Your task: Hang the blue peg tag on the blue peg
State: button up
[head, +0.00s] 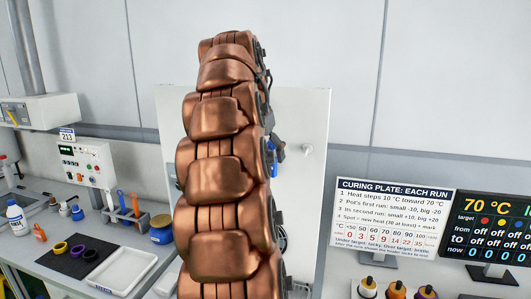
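A white upright panel (318,110) stands behind my copper arm, which covers most of its middle. A small blue part (279,146) shows at the arm's right edge, in front of the panel. I cannot tell whether it is the blue peg, the blue peg tag or something else. A pale, knob-like peg (307,150) sticks out of the panel to its right. My gripper cannot be made out; the arm hides whatever lies behind it.
The left bench holds a dark mat (74,264) with coloured rings, a white tray (115,272), a blue jar (161,229) and upright handled tools (121,203). At right stand a curing sign (392,218), a dark display (492,235) and several bottles (397,290).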

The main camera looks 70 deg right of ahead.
jog(key=w+a+r, duration=0.1)
jog(key=a+r, duration=0.1)
jog(key=a, duration=0.5)
jog(key=w+a+r, duration=0.1)
jog(key=a+r, duration=0.1)
jog(key=a, duration=0.4)
jog(key=shift+a+r, duration=0.3)
jog(key=shift+a, duration=0.1)
dwell(0.9)
